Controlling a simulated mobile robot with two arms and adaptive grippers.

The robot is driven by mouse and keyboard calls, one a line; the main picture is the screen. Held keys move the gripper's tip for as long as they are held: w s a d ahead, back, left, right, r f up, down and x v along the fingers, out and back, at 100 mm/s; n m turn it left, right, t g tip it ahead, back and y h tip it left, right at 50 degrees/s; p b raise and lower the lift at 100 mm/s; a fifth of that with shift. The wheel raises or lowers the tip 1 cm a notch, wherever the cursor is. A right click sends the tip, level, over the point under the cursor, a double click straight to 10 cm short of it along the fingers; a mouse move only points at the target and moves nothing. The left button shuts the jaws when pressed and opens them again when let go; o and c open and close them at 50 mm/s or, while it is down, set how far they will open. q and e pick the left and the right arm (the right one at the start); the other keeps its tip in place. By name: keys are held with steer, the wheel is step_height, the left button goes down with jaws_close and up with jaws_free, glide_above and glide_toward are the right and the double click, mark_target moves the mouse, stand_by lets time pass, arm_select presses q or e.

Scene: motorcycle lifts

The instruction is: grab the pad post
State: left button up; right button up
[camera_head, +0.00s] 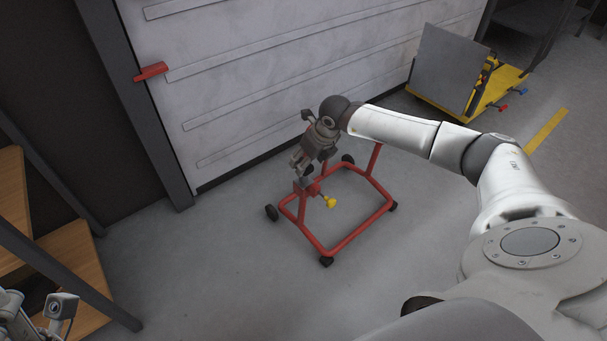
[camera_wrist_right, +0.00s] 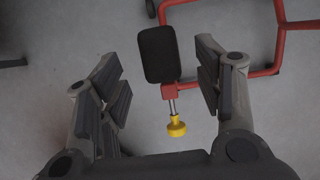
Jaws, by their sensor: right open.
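The pad post shows in the right wrist view as a black rounded pad (camera_wrist_right: 159,54) with a red bracket and a yellow knob (camera_wrist_right: 176,127) below it. It is part of a red wheeled stand (camera_head: 345,243) on the floor. In the head view my right gripper (camera_head: 301,164) is above the stand's left side and hides the pad; the yellow knob (camera_head: 330,202) shows beside it. In the right wrist view the open fingers of my right gripper (camera_wrist_right: 160,80) lie either side of the pad, with gaps on both sides. I cannot tell the height between them.
A pale ribbed door (camera_head: 270,70) with a red handle (camera_head: 151,72) stands behind the stand. A yellow lift with a grey panel (camera_head: 446,70) is at the back right. Wooden steps (camera_head: 75,265) are at the left. The floor around the stand is clear.

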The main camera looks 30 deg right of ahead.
mark_target(303, 177)
steer(key=b+x, duration=0.2)
steer(key=x, duration=0.3)
steer(key=shift+f+b, duration=0.1)
steer(key=shift+b, duration=0.2)
steer(key=c, duration=1.2)
